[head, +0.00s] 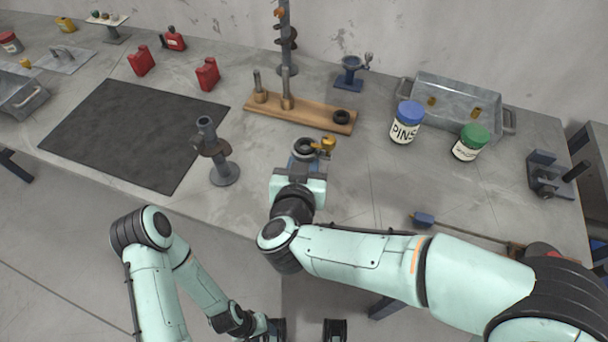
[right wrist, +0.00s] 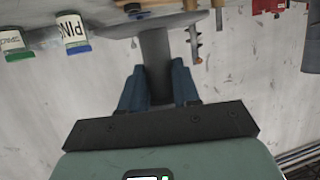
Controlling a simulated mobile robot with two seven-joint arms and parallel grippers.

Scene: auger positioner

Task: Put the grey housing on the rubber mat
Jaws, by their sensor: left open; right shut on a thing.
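The grey housing (head: 305,147), a tube with a round opening on top, is in my right gripper (head: 303,160) near the table's front middle. In the right wrist view the blue fingers (right wrist: 158,88) are shut on the housing's tube (right wrist: 155,55), with its wide flange beyond them. Whether the flange touches the table is unclear. The black rubber mat (head: 125,130) lies flat to the left, apart from the housing, with nothing on it. My left gripper (head: 306,330) is open and empty at the bottom edge, in front of the table.
A grey stand with a dark collar (head: 216,165) stands between mat and housing. Behind are a wooden board with posts (head: 310,117) and a tall auger post (head: 285,40). A blue-lidded jar (head: 404,130), a green-lidded jar (head: 468,148) and a metal tray (head: 455,90) are right.

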